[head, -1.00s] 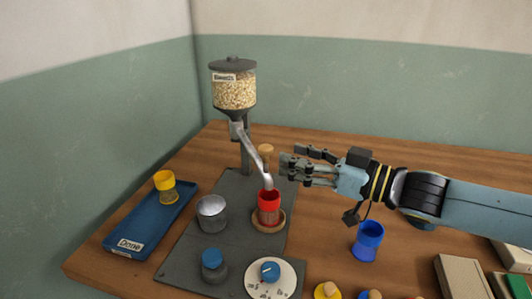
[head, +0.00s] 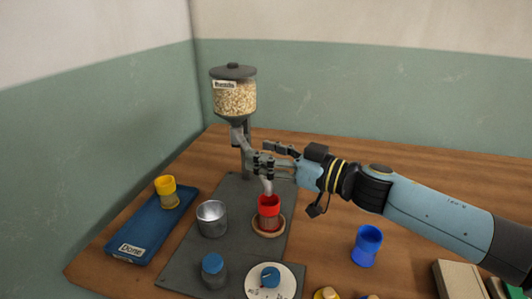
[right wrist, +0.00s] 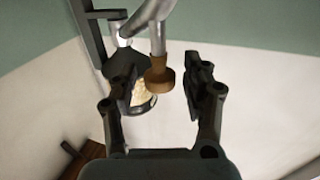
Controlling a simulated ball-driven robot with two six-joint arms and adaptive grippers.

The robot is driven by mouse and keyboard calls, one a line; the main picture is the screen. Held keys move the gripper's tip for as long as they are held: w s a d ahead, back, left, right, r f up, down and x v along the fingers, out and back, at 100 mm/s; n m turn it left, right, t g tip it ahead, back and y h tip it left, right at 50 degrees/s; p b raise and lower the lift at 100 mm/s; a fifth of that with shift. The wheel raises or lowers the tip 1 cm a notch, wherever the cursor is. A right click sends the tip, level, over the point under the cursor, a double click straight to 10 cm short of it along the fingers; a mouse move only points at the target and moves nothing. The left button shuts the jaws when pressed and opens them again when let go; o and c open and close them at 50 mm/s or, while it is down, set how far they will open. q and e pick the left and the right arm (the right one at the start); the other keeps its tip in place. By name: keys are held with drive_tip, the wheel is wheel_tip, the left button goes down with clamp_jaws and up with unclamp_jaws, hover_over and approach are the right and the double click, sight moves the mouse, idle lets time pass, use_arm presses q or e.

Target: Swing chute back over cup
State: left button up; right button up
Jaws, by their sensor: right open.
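The metal chute (head: 268,187) slopes down from the grain hopper (head: 235,97). Its lower end is above the red cup (head: 269,205), which stands on a round wooden coaster (head: 270,233). My right gripper (head: 257,161) is at the chute, its fingers hiding the chute's middle and knob in the head view. In the right wrist view the chute's wooden knob (right wrist: 159,76) shows between the two open fingers, with a gap on each side. The chute tube (right wrist: 157,38) shows above it. My left gripper is not in view.
A metal cup (head: 211,220), a blue-topped jar (head: 213,268) and a white dial (head: 272,283) are on the grey mat (head: 180,262). A blue tray (head: 146,226) at left holds a yellow-topped cup (head: 167,190). A blue cup (head: 366,246) stands at right.

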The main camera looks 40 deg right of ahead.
clamp_jaws()
drive_tip(key=shift+w+a, duration=0.1)
idle(0.4)
